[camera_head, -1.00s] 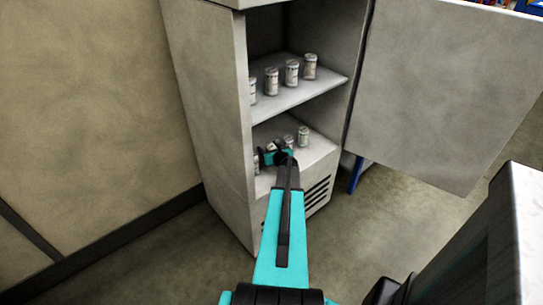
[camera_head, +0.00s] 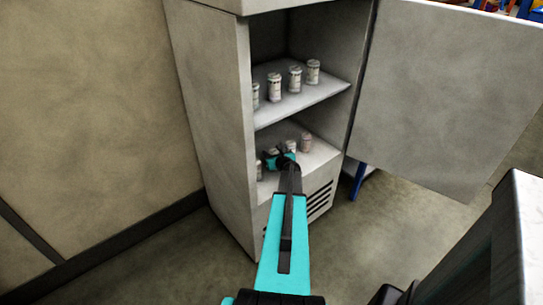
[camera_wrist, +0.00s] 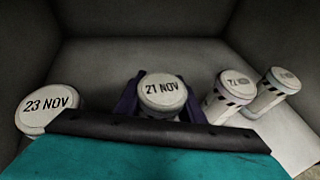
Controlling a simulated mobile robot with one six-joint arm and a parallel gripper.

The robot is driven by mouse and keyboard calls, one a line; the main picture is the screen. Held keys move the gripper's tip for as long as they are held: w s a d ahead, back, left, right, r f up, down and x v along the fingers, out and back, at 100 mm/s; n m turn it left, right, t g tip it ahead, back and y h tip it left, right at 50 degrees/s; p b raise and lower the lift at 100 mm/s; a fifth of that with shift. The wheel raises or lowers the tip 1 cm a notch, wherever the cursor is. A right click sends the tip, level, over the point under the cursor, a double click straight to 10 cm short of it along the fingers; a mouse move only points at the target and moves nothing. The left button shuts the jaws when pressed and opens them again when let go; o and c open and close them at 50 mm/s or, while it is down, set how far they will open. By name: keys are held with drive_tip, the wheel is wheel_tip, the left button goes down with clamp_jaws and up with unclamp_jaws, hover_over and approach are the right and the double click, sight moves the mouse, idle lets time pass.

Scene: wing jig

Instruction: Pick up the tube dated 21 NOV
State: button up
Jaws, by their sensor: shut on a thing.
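The tube dated 21 NOV (camera_wrist: 163,91) stands in the middle of the wrist view, its white lid and black print facing the camera. The dark fingers of my gripper (camera_wrist: 160,100) are shut on it, one at each side. In the head view my gripper (camera_head: 280,158) reaches into the lower shelf of the open cabinet. The held tube is mostly hidden there by the gripper. I cannot tell whether the tube still touches the shelf.
A tube marked 23 NOV (camera_wrist: 48,107) is left of the held one. Two more tubes (camera_wrist: 232,88) (camera_wrist: 279,86) stand to the right. Several tubes stand on the upper shelf (camera_head: 300,101). The cabinet door (camera_head: 450,95) is open to the right.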

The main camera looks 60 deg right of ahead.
drive_tip(key=shift+r, duration=0.45)
wheel_tip(320, 180, up, 2)
drive_tip(key=shift+r, duration=0.15)
drive_tip(key=s+a+r+b, duration=0.1)
drive_tip(key=s+a, duration=0.2)
drive_tip(key=s, duration=1.2)
drive_tip(key=shift+s+r+b, duration=0.2)
drive_tip(key=shift+s+b, duration=0.15)
drive_tip(key=shift+b, duration=0.05)
